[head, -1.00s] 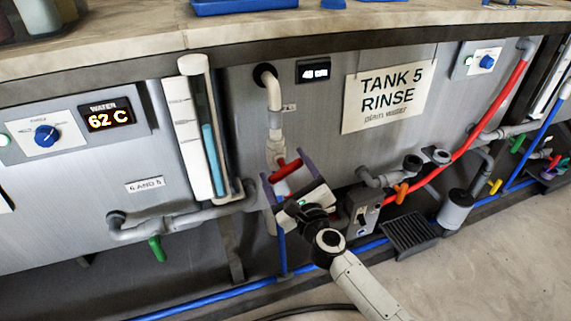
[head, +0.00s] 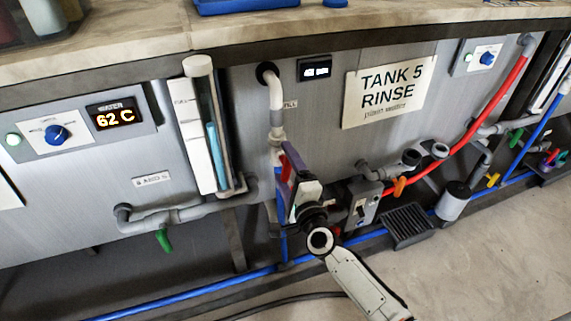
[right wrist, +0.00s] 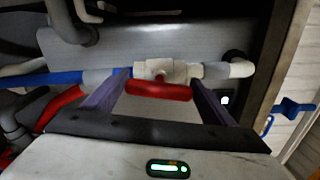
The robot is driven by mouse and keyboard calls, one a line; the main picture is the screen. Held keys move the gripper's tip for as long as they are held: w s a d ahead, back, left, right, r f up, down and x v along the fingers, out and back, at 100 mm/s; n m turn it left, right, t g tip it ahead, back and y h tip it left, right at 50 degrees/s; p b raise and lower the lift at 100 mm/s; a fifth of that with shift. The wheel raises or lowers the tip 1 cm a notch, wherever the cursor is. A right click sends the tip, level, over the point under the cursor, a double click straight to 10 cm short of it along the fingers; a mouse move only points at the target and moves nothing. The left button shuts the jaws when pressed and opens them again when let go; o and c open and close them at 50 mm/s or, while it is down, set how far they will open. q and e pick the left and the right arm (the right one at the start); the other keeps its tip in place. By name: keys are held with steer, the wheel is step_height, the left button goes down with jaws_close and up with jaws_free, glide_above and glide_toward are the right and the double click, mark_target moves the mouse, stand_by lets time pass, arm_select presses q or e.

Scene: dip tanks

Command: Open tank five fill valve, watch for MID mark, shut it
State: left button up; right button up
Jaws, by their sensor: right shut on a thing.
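My right gripper (head: 286,172) is shut on the red handle (right wrist: 160,90) of the white valve (right wrist: 165,71) on the pipe left of the TANK 5 RINSE sign. In the right wrist view the handle lies between both fingers, in line with the pipe. In the head view the gripper mostly hides the handle. The level gauge (head: 191,133) stands left of the valve, with a blue column (head: 216,155) reaching a bit above its middle. Its top mark seems to read FULL; the other marks are too small to read. My left gripper is not in view.
The TANK 5 RINSE sign (head: 388,91) hangs right of the valve. A small display (head: 314,70) above is unreadable. A water display (head: 115,115) reads 62 C. A green-handled valve (head: 163,240) is lower left; a red hose (head: 500,97) and a black grate (head: 408,228) are right.

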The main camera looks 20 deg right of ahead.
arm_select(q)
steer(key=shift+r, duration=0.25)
arm_select(e)
steer(key=shift+f+n, duration=0.1)
steer(key=shift+n, duration=0.9)
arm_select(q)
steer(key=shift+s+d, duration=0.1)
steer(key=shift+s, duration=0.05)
arm_select(e)
steer(key=o, duration=1)
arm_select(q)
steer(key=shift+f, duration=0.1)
arm_select(e)
steer(key=shift+o, duration=0.2)
arm_select(q)
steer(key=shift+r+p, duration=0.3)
steer(key=shift+p, duration=0.55)
arm_select(e)
steer(key=s, duration=1)
steer(key=shift+s+d, duration=0.15)
steer(key=shift+s, duration=0.05)
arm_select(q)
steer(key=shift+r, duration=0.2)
